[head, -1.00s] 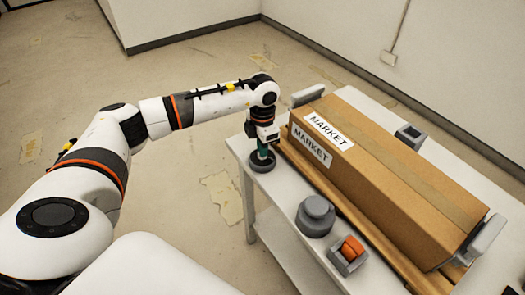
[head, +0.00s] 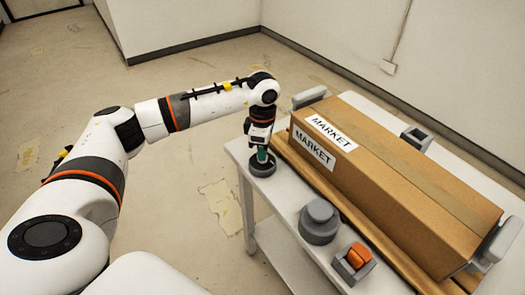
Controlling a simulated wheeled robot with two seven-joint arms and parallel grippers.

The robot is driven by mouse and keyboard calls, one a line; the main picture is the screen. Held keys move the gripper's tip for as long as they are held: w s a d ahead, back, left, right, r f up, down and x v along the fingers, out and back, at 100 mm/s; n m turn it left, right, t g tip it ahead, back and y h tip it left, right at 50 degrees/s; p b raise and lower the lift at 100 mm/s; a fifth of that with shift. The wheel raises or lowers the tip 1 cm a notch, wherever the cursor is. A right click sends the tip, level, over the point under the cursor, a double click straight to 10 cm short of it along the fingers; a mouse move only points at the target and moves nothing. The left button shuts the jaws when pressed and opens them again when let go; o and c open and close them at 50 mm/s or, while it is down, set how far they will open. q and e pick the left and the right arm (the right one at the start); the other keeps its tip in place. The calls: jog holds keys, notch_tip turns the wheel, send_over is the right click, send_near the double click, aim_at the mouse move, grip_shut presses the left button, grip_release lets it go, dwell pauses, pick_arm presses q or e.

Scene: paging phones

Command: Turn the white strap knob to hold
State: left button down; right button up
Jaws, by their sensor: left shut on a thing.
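My left gripper (head: 262,158) points straight down at the near-left corner of the table. It is shut on the knob of a dark round base (head: 262,169) that sits on the table top. The fingers hide most of this knob, so I cannot make out its white colour or which setting it points to. A teal part shows at the fingers. My right gripper is not in view.
A long cardboard box (head: 390,185) labelled MARKET lies on the white table (head: 290,205), between grey end brackets. A grey round knob (head: 319,222) and an orange switch in a grey housing (head: 354,261) stand along the near edge. A grey block (head: 416,138) stands behind the box.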

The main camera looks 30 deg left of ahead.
pick_arm(q)
jog(key=shift+r, duration=0.15)
jog(key=c, duration=1.5)
grip_release()
notch_tip(320, 180, up, 12)
jog(key=shift+f+b, duration=0.1)
jog(key=shift+b, duration=0.4)
